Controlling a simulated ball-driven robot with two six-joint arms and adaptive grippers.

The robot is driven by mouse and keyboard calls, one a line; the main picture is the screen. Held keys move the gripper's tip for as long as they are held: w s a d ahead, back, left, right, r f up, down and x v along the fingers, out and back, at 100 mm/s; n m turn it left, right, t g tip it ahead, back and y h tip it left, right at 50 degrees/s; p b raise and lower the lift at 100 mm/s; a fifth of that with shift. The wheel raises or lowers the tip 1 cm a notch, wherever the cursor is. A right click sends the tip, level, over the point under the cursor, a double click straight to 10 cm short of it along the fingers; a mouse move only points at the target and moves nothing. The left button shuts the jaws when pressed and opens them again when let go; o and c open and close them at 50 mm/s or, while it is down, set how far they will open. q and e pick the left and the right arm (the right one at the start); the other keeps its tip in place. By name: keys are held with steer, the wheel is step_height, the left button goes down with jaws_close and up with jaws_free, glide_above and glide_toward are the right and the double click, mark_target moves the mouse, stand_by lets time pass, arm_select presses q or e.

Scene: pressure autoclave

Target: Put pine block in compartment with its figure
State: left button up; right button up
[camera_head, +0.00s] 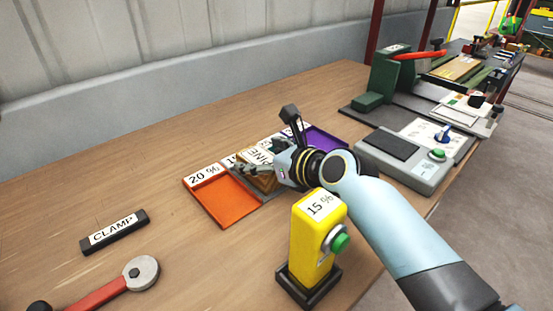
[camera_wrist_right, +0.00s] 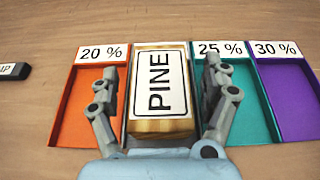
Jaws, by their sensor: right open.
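The pine block (camera_wrist_right: 160,125), wooden with a white PINE label, sits at the grey compartment, between the orange 20 % compartment (camera_wrist_right: 77,118) and the teal 25 % compartment (camera_wrist_right: 254,125). It also shows in the head view (camera_head: 258,183), partly covered by my gripper. My right gripper (camera_head: 255,167) is open over the tray, its fingers on either side of the block with small gaps. The grey compartment's label is mostly hidden; only a leading 1 shows. The yellow meter (camera_head: 312,240) reads 15 %. My left gripper is out of view.
The purple 30 % compartment (camera_wrist_right: 293,105) is empty. The meter stands close to my right forearm. A black CLAMP plate (camera_head: 114,231) and a red-handled tool (camera_head: 100,293) lie at left. A grey device (camera_head: 415,165) and green machine (camera_head: 393,75) stand at right.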

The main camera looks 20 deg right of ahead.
steer(key=p+v, duration=0.1)
steer(key=v, duration=1)
steer(key=shift+s+p, duration=0.25)
steer(key=shift+p, duration=0.15)
steer(key=shift+d+r, duration=0.1)
steer(key=shift+d, duration=0.05)
